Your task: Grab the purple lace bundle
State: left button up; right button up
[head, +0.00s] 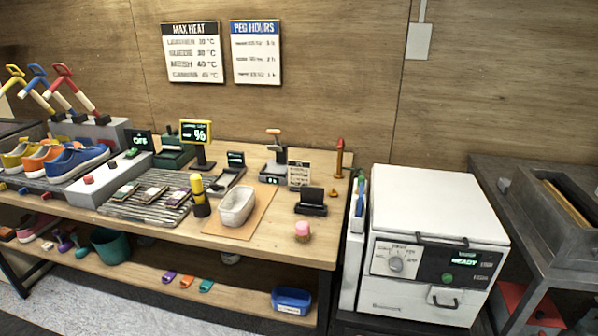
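A small purple item (169,277), which looks like the purple lace bundle, lies on the lower shelf of the wooden bench. It is at the left end of a short row, beside an orange one (187,282) and a teal one (206,285). All three are small here, so their fine shape is hard to tell. Neither of my grippers is in view, and nothing touches the purple item.
The bench top (273,236) above carries shoes, a white tub (237,204) and several devices. On the lower shelf, a teal bucket (111,246) stands left and a blue bin (291,300) right. A white machine (437,240) stands right of the bench.

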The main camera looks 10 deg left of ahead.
aim_at(179, 197)
jog(key=u, duration=1.35)
